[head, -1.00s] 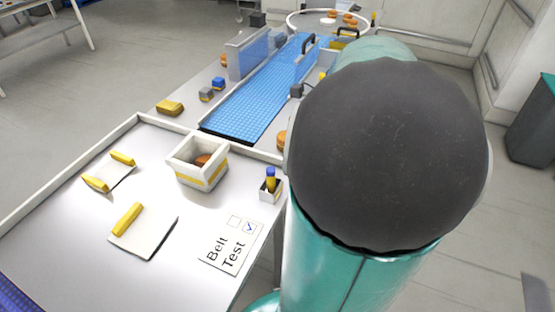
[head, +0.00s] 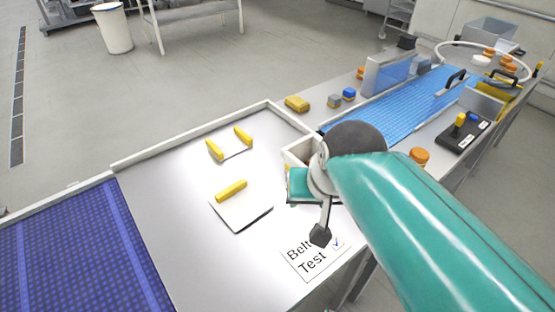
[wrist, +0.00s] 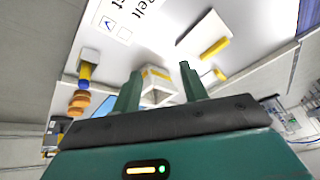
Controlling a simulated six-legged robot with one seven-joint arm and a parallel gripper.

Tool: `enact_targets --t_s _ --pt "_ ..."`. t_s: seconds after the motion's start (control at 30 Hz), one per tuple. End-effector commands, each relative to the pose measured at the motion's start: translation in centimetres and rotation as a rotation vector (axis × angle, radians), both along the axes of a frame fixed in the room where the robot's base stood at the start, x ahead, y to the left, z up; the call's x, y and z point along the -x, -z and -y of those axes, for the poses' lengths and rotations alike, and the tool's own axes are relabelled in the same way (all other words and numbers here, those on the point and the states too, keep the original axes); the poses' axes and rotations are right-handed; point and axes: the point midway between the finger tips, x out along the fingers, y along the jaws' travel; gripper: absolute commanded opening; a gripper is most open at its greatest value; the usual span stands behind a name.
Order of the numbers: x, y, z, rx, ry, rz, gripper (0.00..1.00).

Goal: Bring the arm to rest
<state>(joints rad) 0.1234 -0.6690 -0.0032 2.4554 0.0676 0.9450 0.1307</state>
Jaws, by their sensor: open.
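My gripper (wrist: 160,82) is open, its two green fingers apart with nothing held between them in the wrist view. In the head view my teal arm reaches in from the lower right, and the gripper end is above the right part of the white table (head: 160,215). It covers much of the white box (head: 295,152), which has a yellow band. In the wrist view the box (wrist: 158,88) shows beyond and between the fingers, apart from them. The card marked "Belt Test" (head: 310,262) lies in front of the gripper end, with one box ticked.
Two white plates with yellow bars, the nearer plate (head: 240,212) and the farther (head: 232,150), lie left of my gripper. A blue belt (head: 405,112) runs behind. A control box (head: 465,133) stands at the right. A blue woven surface (head: 85,250) is at the left.

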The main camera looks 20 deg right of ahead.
Motion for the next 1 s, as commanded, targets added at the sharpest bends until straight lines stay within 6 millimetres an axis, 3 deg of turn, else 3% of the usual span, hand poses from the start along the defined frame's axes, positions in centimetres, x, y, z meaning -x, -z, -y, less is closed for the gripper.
enact_targets --t_s 0.1,0.2,1.0 --pt "0.7 -0.3 -1.9 0.095 -0.189 0.058 0.43" --pt "0.8 -0.4 -2.4 0.130 -0.252 0.077 0.43" --pt "0.8 -0.4 -2.4 0.134 -0.258 0.078 0.43"
